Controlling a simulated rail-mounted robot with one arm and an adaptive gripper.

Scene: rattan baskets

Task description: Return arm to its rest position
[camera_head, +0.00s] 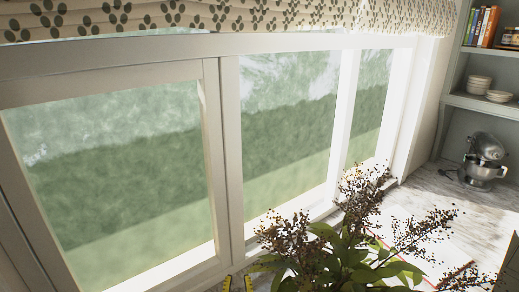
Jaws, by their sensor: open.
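My gripper (238,284) shows only at the bottom edge of the head view, left of the plant. Its two yellow-and-dark fingertips stand apart with a gap between them, and nothing shows between them. The rest of the gripper and the arm are below the frame. No rattan basket is in view.
A leafy plant with dark berry sprigs (345,250) stands just right of my gripper. Behind are large white-framed windows (229,150) under a patterned blind (180,16). A stand mixer (484,162) is on the worktop (425,190) at right, below shelves with bowls (479,85) and books (487,26).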

